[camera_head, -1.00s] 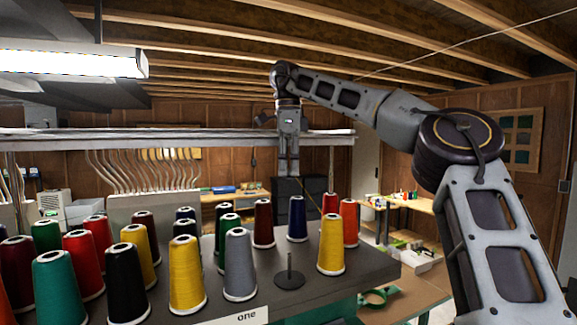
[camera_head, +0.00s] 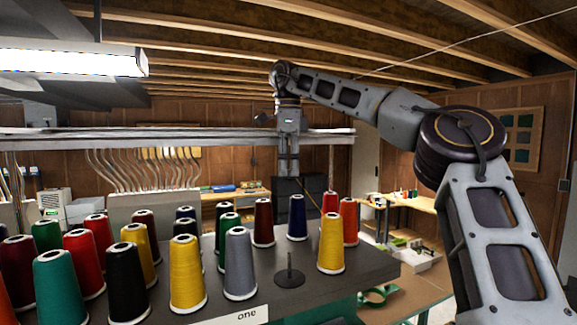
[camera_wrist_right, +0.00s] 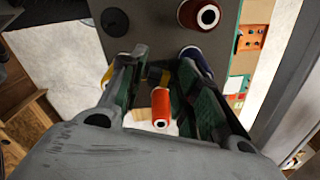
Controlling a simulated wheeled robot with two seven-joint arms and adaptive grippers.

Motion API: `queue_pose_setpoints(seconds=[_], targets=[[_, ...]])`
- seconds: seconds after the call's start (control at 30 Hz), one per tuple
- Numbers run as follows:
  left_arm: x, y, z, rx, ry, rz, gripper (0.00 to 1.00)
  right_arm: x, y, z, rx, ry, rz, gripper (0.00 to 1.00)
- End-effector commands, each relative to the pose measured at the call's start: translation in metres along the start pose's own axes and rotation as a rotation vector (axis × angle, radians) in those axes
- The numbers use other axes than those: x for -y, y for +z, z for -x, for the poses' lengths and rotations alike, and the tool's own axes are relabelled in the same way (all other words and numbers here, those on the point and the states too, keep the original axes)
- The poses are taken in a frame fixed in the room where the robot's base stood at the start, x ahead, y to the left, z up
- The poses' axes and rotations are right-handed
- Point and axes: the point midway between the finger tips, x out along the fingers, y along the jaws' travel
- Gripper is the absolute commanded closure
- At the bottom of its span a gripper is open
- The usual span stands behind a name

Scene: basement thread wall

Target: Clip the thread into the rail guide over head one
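My right gripper (camera_head: 288,166) points down in front of the long pale rail (camera_head: 200,138), near its right part. The label "one" (camera_head: 247,315) marks the table's front edge. My left gripper is out of view.
Several thread cones, such as a grey one (camera_head: 239,264), crowd the dark table (camera_head: 365,268). An empty spindle (camera_head: 289,273) stands among them. A thin line (camera_head: 470,42) crosses under the ceiling beams. A lamp (camera_head: 70,64) hangs upper left. A workbench stands at the right.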

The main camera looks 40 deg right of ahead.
Motion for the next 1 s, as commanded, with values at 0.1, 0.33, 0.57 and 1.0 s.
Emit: queue_pose_setpoints(seconds=[0.1, 0.33, 0.57, 1.0], targets=[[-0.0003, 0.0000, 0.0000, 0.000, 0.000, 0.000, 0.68, 0.0012, 0.0000, 0.0003, 0.002, -0.005, -0.002, 0.51], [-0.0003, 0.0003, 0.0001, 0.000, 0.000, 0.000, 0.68, 0.0017, 0.0000, 0.0006, 0.003, -0.006, -0.003, 0.51], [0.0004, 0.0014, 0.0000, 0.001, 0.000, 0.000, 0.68, 0.0021, -0.0001, 0.0002, 0.003, -0.007, -0.004, 0.51], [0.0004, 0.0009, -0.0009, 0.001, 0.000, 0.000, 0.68, 0.0027, -0.0001, 0.0086, 0.005, -0.010, -0.005, 0.51]])
